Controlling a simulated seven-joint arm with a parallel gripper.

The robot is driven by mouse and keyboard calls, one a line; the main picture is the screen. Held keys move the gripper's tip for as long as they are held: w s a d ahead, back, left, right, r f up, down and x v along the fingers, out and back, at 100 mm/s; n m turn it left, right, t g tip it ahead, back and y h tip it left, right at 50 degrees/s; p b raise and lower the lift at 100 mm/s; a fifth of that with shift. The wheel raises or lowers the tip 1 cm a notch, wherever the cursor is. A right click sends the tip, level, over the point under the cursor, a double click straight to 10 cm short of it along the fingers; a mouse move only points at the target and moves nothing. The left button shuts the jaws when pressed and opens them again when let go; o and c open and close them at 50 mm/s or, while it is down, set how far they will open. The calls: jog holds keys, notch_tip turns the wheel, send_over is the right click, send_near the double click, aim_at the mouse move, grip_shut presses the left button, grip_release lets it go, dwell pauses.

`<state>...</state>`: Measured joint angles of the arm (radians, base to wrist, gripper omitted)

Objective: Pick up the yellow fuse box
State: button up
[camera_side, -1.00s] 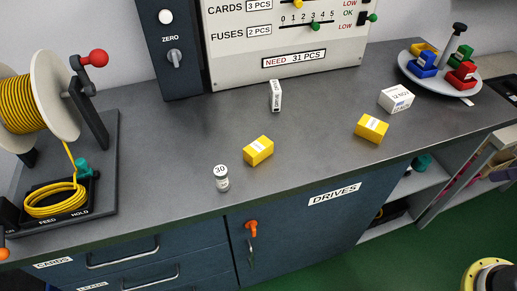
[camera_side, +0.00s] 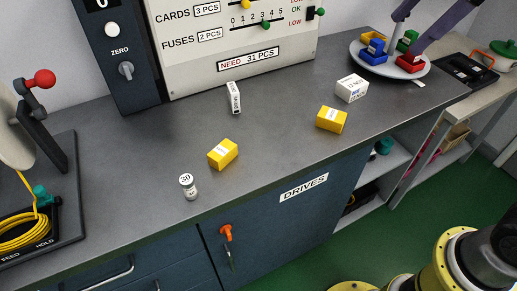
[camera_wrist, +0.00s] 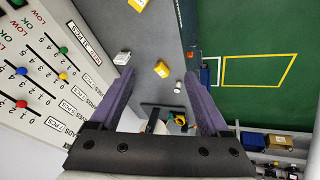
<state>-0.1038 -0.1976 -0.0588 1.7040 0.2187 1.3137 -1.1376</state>
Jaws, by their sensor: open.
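Two yellow boxes lie on the grey bench, their labels too small to read. One (camera_side: 332,119) is right of centre near the front edge; the other (camera_side: 222,154) is further left. In the wrist view, one yellow box (camera_wrist: 161,69) shows between the fingers, some distance beyond them, and another yellow box (camera_wrist: 137,4) is cut by the top edge. My gripper (camera_wrist: 160,74) has two purple fingers spread wide with nothing between them. In the side view my gripper (camera_side: 408,35) is at the top right, in front of or above the round tray, apart from both yellow boxes.
White boxes stand at the back (camera_side: 234,98) and right (camera_side: 351,88). The round tray (camera_side: 368,62) holds coloured bins. A scale panel (camera_side: 245,71) stands behind. The bench between the boxes is clear.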

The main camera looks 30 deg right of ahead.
jog(key=w+a+n+g, duration=0.1)
jog(key=w+a+n, duration=0.25)
jog(key=w, duration=0.25)
jog(key=n+g+y, duration=0.1)
jog(key=n+g, duration=0.4)
jog(key=n, duration=0.1)
send_over(222, 149)
jog(key=w+d, duration=0.2)
jog(key=shift+m, duration=0.25)
jog(key=f, duration=2.6)
jog(key=shift+s+a, duration=0.1)
jog(key=shift+s, duration=0.15)
jog(key=shift+s+x, duration=0.15)
jog(key=shift+x, duration=1.35)
jog(key=shift+s+x, duration=0.15)
jog(key=shift+x, duration=1.4)
grip_shut()
